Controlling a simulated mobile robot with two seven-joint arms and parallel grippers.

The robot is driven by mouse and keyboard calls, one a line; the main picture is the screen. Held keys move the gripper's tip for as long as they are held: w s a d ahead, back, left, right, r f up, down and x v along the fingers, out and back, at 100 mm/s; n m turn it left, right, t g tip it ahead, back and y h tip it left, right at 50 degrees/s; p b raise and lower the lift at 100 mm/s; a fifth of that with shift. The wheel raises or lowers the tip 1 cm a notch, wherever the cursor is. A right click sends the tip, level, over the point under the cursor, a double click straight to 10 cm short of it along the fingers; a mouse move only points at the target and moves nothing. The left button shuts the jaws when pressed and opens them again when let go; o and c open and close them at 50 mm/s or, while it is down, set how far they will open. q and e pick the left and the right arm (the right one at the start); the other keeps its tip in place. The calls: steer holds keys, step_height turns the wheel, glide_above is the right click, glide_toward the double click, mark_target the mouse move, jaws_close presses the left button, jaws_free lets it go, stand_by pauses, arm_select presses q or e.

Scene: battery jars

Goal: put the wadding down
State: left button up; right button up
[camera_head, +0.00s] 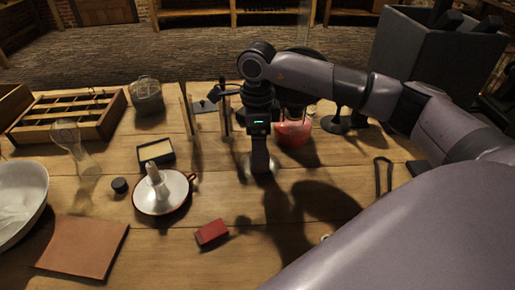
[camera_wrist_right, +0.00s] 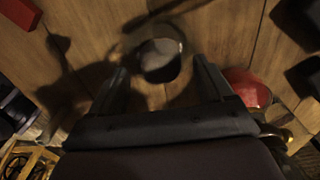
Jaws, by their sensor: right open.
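My right gripper (camera_head: 262,165) points down, low over the middle of the wooden table. In the right wrist view its two fingers (camera_wrist_right: 160,80) are open and apart. A small pale round piece (camera_wrist_right: 160,48), which looks like the wadding, lies just beyond and between the fingertips. A faint rounded outline shows around it; I cannot tell what this is. In the head view the pale piece (camera_head: 256,168) shows at the fingertips, partly hidden by them. I cannot tell whether the fingers touch it. My left gripper is not in view.
A red block (camera_head: 212,233) lies in front. A white candle dish (camera_head: 150,206) and a shallow box (camera_head: 155,152) stand to the left. A red bowl (camera_head: 293,133) is close behind right. Upright plates (camera_head: 190,118) stand behind left.

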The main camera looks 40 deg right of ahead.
step_height(320, 180, up, 9)
stand_by(0.3)
stand_by(0.5)
